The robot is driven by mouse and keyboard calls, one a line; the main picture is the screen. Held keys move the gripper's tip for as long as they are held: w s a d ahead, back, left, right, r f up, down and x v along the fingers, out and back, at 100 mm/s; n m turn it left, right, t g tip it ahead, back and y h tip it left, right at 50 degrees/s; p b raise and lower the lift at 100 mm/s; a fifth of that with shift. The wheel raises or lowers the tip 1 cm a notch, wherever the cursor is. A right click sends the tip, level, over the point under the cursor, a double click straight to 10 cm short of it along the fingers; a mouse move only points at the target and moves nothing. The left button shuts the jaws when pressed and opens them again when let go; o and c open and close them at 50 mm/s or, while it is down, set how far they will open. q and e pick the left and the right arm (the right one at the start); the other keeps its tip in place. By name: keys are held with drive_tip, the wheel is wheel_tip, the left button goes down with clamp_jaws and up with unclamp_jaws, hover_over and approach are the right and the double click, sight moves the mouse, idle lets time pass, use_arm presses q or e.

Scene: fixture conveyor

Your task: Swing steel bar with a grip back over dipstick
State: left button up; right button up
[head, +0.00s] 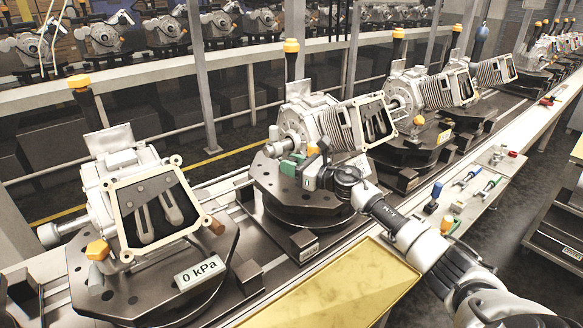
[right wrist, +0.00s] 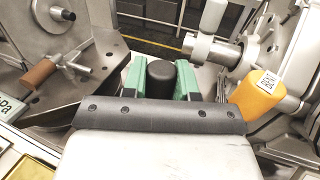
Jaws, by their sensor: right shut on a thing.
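My right gripper (head: 291,166) reaches the middle fixture from the right; its green fingers also show in the right wrist view (right wrist: 161,82). It is shut on a dark, round-ended grip (right wrist: 162,74), which I take to be the grip of the steel bar. The bar itself is mostly hidden behind the gripper. To the right in the right wrist view is an orange handle (right wrist: 264,92) with a small lettered tag. I cannot tell whether it is the dipstick. It stands apart from the fingers. My left gripper is not in view.
A left fixture carries a grey housing, a brown knob (head: 215,226) and a "0 kPa" plate (head: 199,272). More fixtures (head: 409,152) stand behind to the right. A yellow tray (head: 340,292) lies in front. Small tools (head: 467,177) lie on the right-hand ledge.

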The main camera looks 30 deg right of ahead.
drive_tip(key=o, duration=0.9)
drive_tip(key=b+v, duration=0.3)
drive_tip(key=v, duration=0.8)
drive_tip(key=shift+b, duration=0.3)
